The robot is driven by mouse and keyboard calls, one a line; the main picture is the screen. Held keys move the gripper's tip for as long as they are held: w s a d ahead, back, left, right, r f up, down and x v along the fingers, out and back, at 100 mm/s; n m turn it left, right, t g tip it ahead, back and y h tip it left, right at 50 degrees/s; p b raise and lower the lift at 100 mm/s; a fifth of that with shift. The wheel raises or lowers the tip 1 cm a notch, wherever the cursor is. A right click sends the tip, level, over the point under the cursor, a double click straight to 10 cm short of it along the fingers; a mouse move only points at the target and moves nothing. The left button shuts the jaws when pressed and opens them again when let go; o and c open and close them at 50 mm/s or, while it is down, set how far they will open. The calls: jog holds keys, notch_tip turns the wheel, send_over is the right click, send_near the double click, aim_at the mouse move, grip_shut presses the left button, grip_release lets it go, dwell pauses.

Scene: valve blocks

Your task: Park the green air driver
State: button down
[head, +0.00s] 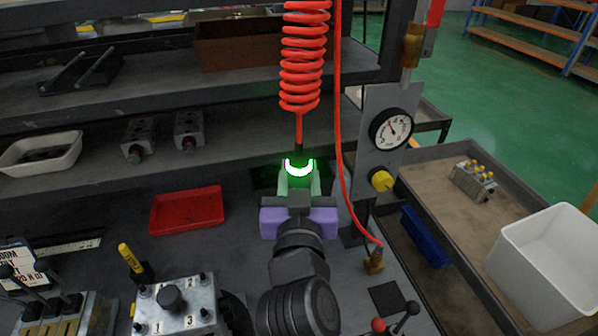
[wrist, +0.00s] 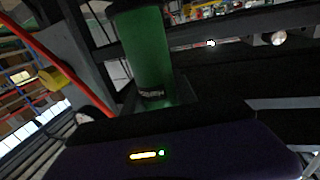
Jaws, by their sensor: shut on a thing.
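The green air driver (head: 298,182) stands near the middle of the head view, with a bright glowing ring at its top, under a red coiled hose (head: 303,60). My gripper (head: 299,200), with a purple body, is shut on the driver. In the wrist view the driver's green cylinder (wrist: 147,50) rises upright, slightly tilted, just past the dark edge of my gripper (wrist: 150,115). The driver's lower end and the fingertips are mostly hidden, and I cannot tell whether it touches a holder.
A gauge panel (head: 398,105) with a yellow knob stands close at right, with a thin red hose (head: 342,150) beside it. A red tray (head: 187,210) lies left. A numbered valve block (head: 180,304) is front left. A white bin (head: 548,262) sits on the right cart.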

jog(key=shift+f+b, duration=0.8)
jog(key=shift+b, duration=0.05)
